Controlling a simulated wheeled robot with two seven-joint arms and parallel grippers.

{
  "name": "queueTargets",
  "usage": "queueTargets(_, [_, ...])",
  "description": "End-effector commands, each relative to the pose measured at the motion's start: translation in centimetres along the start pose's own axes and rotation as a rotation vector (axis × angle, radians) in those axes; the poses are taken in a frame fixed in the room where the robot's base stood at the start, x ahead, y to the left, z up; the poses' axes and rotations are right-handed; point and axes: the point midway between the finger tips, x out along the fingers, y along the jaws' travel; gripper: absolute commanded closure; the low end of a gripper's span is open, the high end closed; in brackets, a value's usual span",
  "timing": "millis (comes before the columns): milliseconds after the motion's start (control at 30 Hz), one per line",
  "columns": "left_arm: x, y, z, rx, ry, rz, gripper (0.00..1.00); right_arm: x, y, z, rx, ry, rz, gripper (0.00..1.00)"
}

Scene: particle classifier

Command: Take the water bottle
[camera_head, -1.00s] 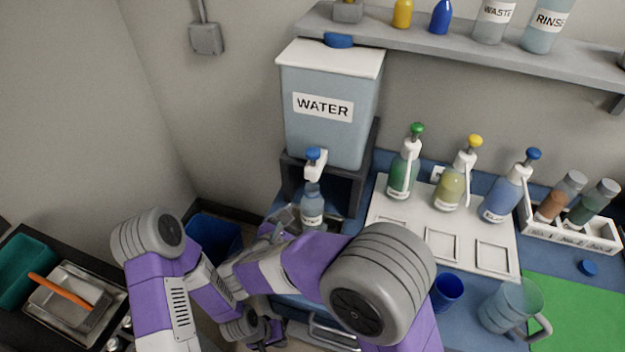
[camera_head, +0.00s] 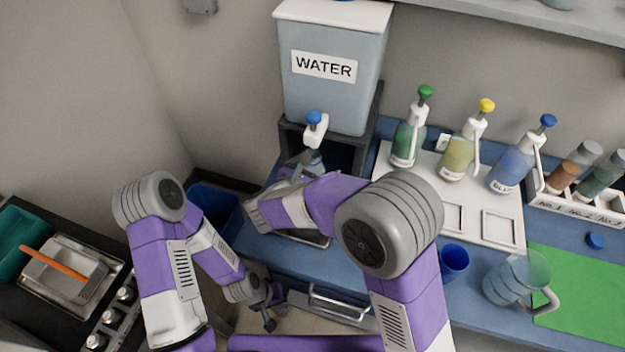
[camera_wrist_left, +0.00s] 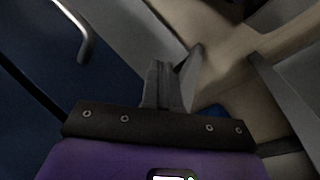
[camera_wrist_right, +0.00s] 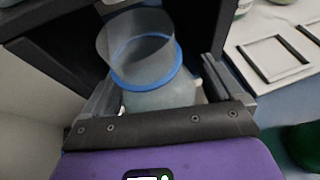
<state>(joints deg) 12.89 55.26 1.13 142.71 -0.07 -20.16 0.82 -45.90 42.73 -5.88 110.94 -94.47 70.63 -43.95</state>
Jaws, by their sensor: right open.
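The water bottle, clear with a blue ring, stands upright under the tap of the water tank (camera_head: 335,95). In the right wrist view the bottle (camera_wrist_right: 150,82) is between the two fingers of my right gripper (camera_wrist_right: 160,88), which is open around it. In the head view the right gripper (camera_head: 300,172) is at the bottle, and most of the bottle is hidden behind it and the tap. My left gripper (camera_head: 268,303) hangs low in front of the counter, empty. Its fingers (camera_wrist_left: 168,85) look closed together in the left wrist view.
The black tank stand (camera_head: 345,150) surrounds the bottle's space. Pump bottles (camera_head: 457,152) stand on a white tray (camera_head: 503,232) to the right. A blue cup (camera_head: 453,262) and a clear jug (camera_head: 508,283) stand nearer the front. A drawer handle (camera_head: 335,308) juts from the counter front.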

Motion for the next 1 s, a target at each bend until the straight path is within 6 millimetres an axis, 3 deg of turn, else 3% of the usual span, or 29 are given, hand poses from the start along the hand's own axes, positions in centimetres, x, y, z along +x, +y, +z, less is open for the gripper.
queueTargets(67, [-0.04, 0.02, -0.01, 0.0, 0.0, 0.0, 1.0, -0.04, 0.0, 0.04, 0.0, 0.0, 0.0, 0.11])
queueTargets(533, [-0.04, 0.02, -0.01, 0.0, 0.0, 0.0, 1.0, -0.08, 0.02, 0.13, 0.002, -0.002, 0.0, 0.83])
queueTargets(1000, [-0.37, 0.14, 0.01, 0.0, 0.0, 0.0, 1.0, -0.21, -0.02, 0.5, 0.003, -0.002, 0.0, 0.83])
